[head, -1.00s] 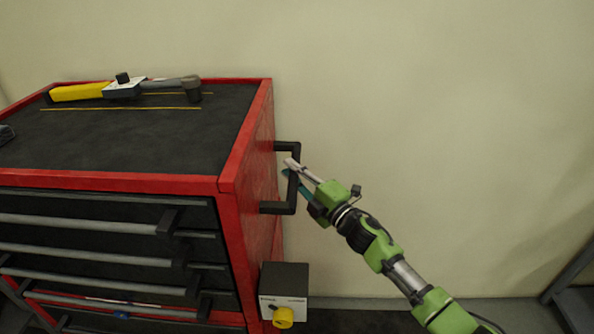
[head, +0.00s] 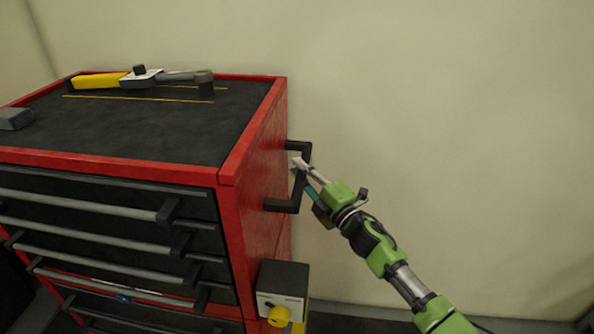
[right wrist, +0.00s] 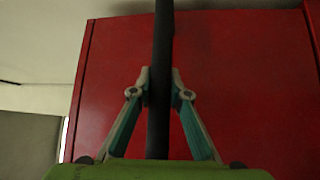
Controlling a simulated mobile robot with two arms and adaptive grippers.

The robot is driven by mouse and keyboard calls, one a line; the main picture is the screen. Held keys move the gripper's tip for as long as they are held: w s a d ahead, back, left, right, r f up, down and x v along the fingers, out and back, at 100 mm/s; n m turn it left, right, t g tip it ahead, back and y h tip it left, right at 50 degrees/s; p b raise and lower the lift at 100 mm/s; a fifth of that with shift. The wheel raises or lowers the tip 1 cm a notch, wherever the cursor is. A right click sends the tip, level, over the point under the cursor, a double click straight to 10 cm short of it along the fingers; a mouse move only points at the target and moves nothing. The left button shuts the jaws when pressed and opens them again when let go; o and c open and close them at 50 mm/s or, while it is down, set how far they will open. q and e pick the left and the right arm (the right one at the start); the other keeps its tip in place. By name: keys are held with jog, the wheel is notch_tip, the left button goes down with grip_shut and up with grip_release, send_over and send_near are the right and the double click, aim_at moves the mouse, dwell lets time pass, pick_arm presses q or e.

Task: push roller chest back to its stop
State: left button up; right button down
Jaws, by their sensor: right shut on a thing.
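The red roller chest (head: 233,190) with dark drawers stands at the left of the head view. Its black side handle (head: 283,205) sticks out from the right side panel. My right gripper (head: 298,168) is shut on the handle's outer bar. In the right wrist view the two fingertips (right wrist: 160,85) stand on either side of the dark handle bar (right wrist: 162,40), with the red side panel (right wrist: 230,90) behind. My left gripper is not in view. The stop cannot be made out.
A yellow-handled tool (head: 135,79) and a grey object (head: 15,118) lie on the chest's black top. A dark box with a yellow knob (head: 283,285) is at the chest's lower right side. A plain wall (head: 440,120) is behind. Floor to the right looks clear.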

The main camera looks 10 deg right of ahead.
jog(key=c, duration=1.9)
grip_release()
jog(key=shift+a+r, duration=0.15)
jog(key=shift+a, duration=0.2)
jog(key=shift+s+d, duration=0.1)
jog(key=shift+d, duration=0.15)
jog(key=shift+s+d+f, duration=0.2)
jog(key=shift+s+f, duration=0.05)
jog(key=v, duration=1.1)
jog(key=shift+r, duration=0.25)
jog(key=shift+s+a, duration=0.1)
jog(key=shift+a, duration=0.05)
